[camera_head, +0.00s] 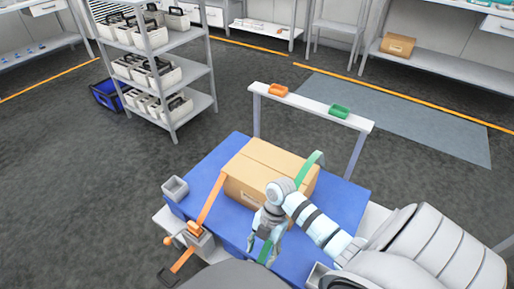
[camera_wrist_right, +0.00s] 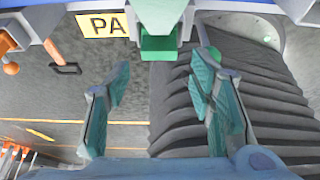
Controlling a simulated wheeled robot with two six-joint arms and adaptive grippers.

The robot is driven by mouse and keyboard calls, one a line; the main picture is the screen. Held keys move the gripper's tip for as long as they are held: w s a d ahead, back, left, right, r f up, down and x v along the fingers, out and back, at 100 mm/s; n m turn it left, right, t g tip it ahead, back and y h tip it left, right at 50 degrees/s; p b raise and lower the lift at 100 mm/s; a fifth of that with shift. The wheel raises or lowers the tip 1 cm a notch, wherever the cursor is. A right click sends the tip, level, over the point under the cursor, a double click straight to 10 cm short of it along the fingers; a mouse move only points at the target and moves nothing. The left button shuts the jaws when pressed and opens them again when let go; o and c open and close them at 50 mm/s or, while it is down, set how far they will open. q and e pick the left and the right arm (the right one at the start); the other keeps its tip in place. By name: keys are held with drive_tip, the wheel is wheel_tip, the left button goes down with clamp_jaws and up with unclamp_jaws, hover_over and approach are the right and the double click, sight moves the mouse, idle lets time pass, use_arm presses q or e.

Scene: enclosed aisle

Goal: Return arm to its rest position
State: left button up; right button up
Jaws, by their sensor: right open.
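My right arm comes in from the right in the head view. Its gripper (camera_head: 264,237) points down in front of the cardboard box (camera_head: 262,160), over the near edge of the blue table top (camera_head: 342,205). In the right wrist view the two fingers (camera_wrist_right: 163,85) stand apart with nothing between them. A green strap (camera_head: 309,172) runs over the box's right part, and its lower end shows by the gripper. A green block-like part (camera_wrist_right: 158,47) lies beyond the fingers; I cannot tell whether anything touches it. My left gripper is not in view.
An orange strap (camera_head: 211,198) with a ratchet (camera_head: 197,230) runs down the box's left side. A grey open bin (camera_head: 175,188) sits at the table's left corner. A white rail (camera_head: 312,105) with orange and green trays stands behind.

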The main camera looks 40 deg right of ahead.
drive_tip(key=p+v, duration=0.1)
drive_tip(key=v, duration=0.3)
drive_tip(key=shift+d+r, duration=0.15)
drive_tip(key=shift+r, duration=0.1)
